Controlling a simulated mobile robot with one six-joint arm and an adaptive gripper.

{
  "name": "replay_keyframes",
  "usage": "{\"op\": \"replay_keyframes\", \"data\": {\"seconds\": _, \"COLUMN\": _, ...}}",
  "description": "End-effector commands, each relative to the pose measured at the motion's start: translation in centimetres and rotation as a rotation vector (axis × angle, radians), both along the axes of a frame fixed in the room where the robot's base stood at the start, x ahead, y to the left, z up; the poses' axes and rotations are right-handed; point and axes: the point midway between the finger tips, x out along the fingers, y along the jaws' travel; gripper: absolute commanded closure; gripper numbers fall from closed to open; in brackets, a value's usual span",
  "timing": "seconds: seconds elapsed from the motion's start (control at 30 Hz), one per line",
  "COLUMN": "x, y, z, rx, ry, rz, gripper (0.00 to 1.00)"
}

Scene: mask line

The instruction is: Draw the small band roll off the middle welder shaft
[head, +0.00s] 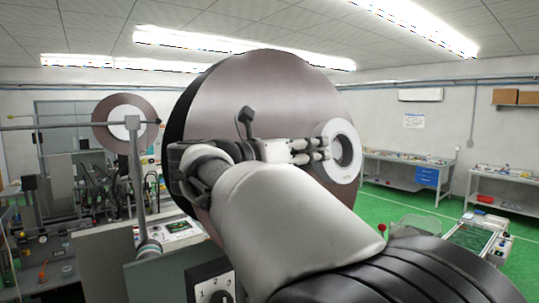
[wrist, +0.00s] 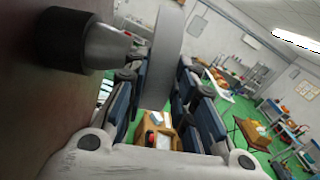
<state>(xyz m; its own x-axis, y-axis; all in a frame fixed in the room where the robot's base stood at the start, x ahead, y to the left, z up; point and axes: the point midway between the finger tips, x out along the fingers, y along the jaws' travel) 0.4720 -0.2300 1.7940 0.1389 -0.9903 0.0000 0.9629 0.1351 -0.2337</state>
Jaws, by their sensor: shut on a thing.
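The small band roll (head: 325,133) is a pale grey-white ring in front of the right part of a large brown disc-shaped roll (head: 235,95). My gripper (head: 322,150) is shut on it, coming from the left in the head view. In the wrist view the band roll (wrist: 169,45) is edge-on between my dark blue fingers (wrist: 165,100). A shaft (wrist: 103,45) with a black collar and a pale tapered end points at the roll from the left. Its tip shows left of the roll, which looks clear of it. My arm hides the large roll's lower middle.
Another brown roll with a white core (head: 107,128) hangs at the left by a horizontal bar (head: 60,126). A grey cabinet with a numbered dial (head: 211,290) stands below the large roll. Benches (head: 400,160) line the right wall. Green floor (head: 420,197) is open at the right.

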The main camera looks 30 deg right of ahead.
Motion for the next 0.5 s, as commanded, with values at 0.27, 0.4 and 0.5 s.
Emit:
{"op": "replay_keyframes", "data": {"seconds": 0.27, "x": -1.1, "y": -0.2, "z": 0.2, "rx": 0.000, "ry": -0.001, "rz": 0.000, "gripper": 1.00}}
{"op": "replay_keyframes", "data": {"seconds": 0.4, "x": -1.7, "y": -0.2, "z": 0.4, "rx": 0.000, "ry": -0.002, "rz": 0.000, "gripper": 1.00}}
{"op": "replay_keyframes", "data": {"seconds": 0.5, "x": -2.1, "y": -0.3, "z": 0.5, "rx": 0.000, "ry": -0.002, "rz": -0.001, "gripper": 1.00}}
